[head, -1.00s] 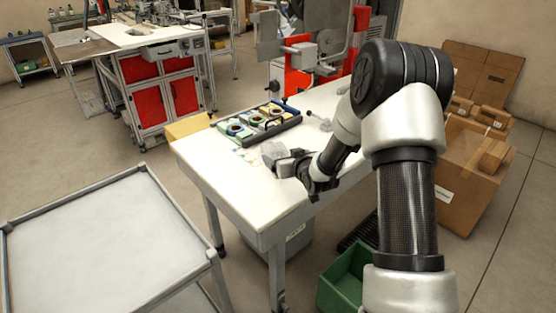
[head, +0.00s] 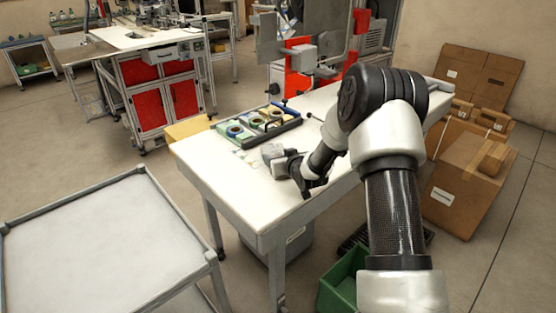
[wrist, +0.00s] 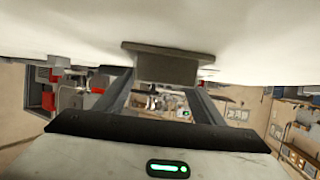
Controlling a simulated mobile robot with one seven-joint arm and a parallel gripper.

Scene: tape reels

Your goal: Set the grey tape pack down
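The grey tape pack (head: 273,152) is at the white work table, beside the tray with reels. In the wrist view it shows as a dark grey block (wrist: 166,66) with a wider edge, close against the white table top. My gripper (head: 286,161) reaches it from the right, low over the table. In the wrist view the two fingers of my gripper (wrist: 160,84) run to either side of the pack and look shut on it. The pack hides part of the fingertips. I cannot tell whether its full underside touches the table.
The white table (head: 215,165) carries a dark tray (head: 282,126) with several reels just behind the pack. The table's front edge is close to my gripper. A grey cart (head: 100,240) stands at left, a green bin (head: 345,280) below, cardboard boxes (head: 465,185) at right.

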